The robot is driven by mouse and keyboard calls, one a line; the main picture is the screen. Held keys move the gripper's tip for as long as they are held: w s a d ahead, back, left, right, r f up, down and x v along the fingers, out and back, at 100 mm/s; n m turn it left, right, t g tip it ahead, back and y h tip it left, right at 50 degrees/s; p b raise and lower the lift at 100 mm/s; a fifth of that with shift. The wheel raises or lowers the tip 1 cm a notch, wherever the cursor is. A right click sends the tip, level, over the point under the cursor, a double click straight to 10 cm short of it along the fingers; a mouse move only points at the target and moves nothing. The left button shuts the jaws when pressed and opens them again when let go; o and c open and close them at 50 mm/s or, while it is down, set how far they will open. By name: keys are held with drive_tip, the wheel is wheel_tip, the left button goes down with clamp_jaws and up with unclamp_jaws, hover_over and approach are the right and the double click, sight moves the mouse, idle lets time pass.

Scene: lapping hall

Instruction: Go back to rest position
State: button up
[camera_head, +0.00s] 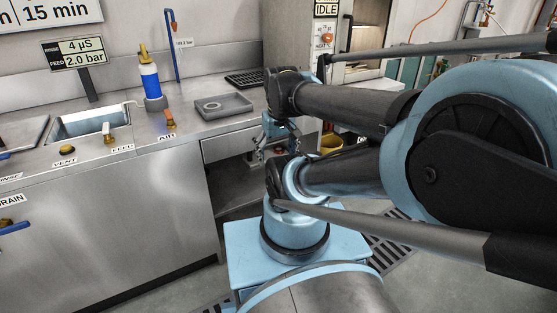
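My arm is light blue and dark grey and fills the right half of the view. My gripper (278,151) hangs below the dark wrist, in front of the open space under the steel bench. Its small dark fingers look spread apart, and I see nothing held between them. Lower arm links partly cover the area beside it. No marker for a rest position shows.
The steel bench (110,215) runs along the left. It carries a grey tray (236,108), a blue-and-white bottle (150,83), a keyboard (248,79), a sink (92,122) and labelled valves. A yellow bucket (331,143) stands behind my arm. A floor grate (395,258) lies right of my base.

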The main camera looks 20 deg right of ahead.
drive_tip(key=shift+s+d+f+m, duration=0.3)
drive_tip(key=shift+s+f+m, duration=0.1)
drive_tip(key=shift+s+f, duration=0.4)
drive_tip(key=shift+w+f, duration=0.1)
drive_tip(key=shift+w, duration=0.05)
drive_tip(key=shift+w+f, duration=0.2)
drive_tip(key=shift+w, duration=0.25)
